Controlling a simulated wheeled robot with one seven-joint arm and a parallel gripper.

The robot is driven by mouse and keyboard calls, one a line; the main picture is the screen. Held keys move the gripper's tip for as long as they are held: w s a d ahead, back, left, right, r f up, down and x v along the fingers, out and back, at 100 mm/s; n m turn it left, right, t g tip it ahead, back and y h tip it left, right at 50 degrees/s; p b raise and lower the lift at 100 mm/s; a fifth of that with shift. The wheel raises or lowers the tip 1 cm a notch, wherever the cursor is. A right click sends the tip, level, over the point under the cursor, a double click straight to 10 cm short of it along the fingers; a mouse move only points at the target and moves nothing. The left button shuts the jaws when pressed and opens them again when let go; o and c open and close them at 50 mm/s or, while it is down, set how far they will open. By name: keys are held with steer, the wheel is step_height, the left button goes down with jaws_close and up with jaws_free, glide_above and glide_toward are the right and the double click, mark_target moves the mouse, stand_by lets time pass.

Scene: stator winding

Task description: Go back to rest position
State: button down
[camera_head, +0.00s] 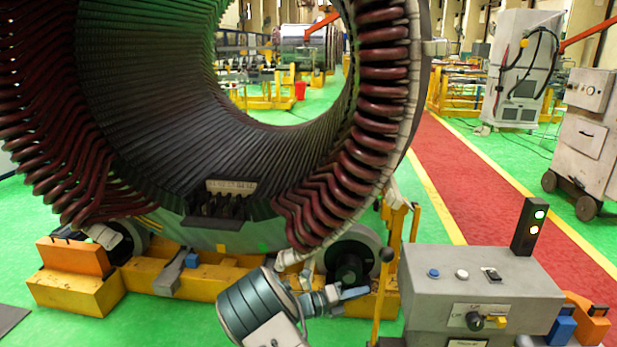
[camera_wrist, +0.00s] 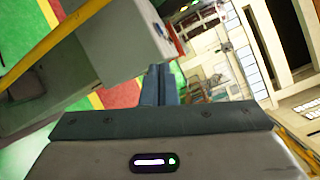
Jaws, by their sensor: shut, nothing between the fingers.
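My gripper (camera_head: 358,292) is low in the middle of the head view, in front of the stator's yellow base and left of the grey control box. It points to the right. In the wrist view its two fingers (camera_wrist: 160,82) are together with nothing between them. The large stator (camera_head: 250,180), with dark red coils around its ring, fills the left and middle of the head view. A small tray with dark pieces (camera_head: 218,205) sits inside the bottom of the ring.
The grey control box (camera_head: 480,285) with buttons and a signal light (camera_head: 529,227) stands right of my gripper. A yellow post (camera_head: 393,270) stands between them. An orange block (camera_head: 75,258) is at the left. A red walkway (camera_head: 480,200) lies clear behind the control box.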

steer(key=s+d+r+m+g+y, duration=0.3)
steer(key=s+r+m+y, duration=0.15)
steer(key=s+m, duration=0.4)
steer(key=s+d+r+m+g+y, duration=0.3)
steer(key=s+m+g+y, duration=0.15)
steer(key=s+m, duration=0.35)
steer(key=s+a+r+m+t+y, duration=0.2)
steer(key=s+a+r+m+y, duration=0.1)
steer(key=s+m, duration=0.5)
steer(key=s+a+r+m+t+y, duration=0.3)
steer(key=s+r+m+y, duration=0.2)
steer(key=s+m, duration=0.4)
steer(key=shift+a+m, duration=0.15)
steer(key=shift+m, duration=0.4)
steer(key=shift+a, duration=0.1)
